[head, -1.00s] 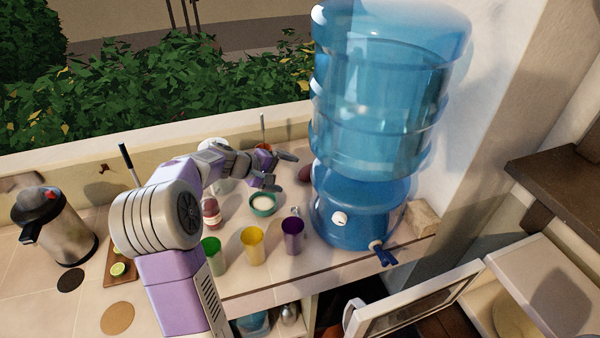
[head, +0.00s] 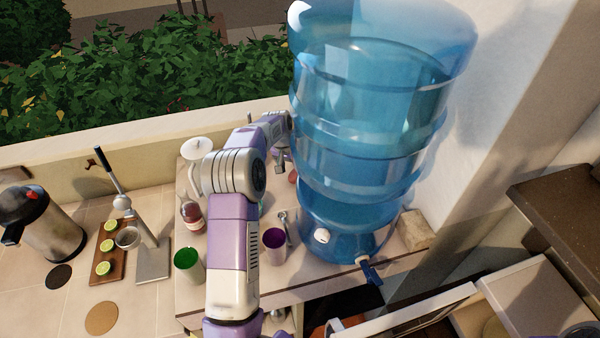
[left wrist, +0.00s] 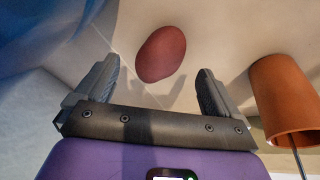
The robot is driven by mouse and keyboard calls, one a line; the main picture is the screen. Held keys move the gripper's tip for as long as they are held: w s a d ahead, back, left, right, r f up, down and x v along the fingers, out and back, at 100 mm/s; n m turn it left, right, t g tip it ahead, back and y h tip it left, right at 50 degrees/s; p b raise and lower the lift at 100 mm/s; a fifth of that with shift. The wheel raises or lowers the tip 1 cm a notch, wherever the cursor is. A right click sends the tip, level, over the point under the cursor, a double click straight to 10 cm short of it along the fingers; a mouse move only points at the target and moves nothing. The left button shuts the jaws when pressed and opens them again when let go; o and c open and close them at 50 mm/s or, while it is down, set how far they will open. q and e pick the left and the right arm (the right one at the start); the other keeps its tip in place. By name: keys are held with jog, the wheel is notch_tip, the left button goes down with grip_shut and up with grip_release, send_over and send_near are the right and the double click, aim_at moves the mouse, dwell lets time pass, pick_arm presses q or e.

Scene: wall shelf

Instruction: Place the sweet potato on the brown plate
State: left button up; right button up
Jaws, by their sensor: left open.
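The sweet potato (left wrist: 161,53) is a reddish-brown oval lying on the pale surface. In the left wrist view it sits ahead of my left gripper (left wrist: 160,72), between the lines of the two fingers, with no visible contact. The gripper is open and empty. In the head view a small reddish part of the sweet potato (head: 293,176) shows beside the blue water dispenser; the gripper (head: 281,158) is beside it, partly hidden. A flat round tan-brown disc (head: 102,318) lies on the counter at the lower left; I cannot tell whether it is the brown plate. My right gripper is not in view.
The large blue water dispenser (head: 350,150) stands close on the right of my left gripper. An orange cup (left wrist: 285,95) holding a thin handle stands near the right finger. A purple cup (head: 274,246), green cup (head: 189,266) and bottle (head: 192,214) stand around my arm.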

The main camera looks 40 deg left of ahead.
pick_arm(q)
jog(key=x, duration=0.4)
jog(key=shift+w+r, duration=0.1)
jog(key=shift+w, duration=0.05)
jog(key=shift+r, duration=0.1)
jog(key=c, duration=1.3)
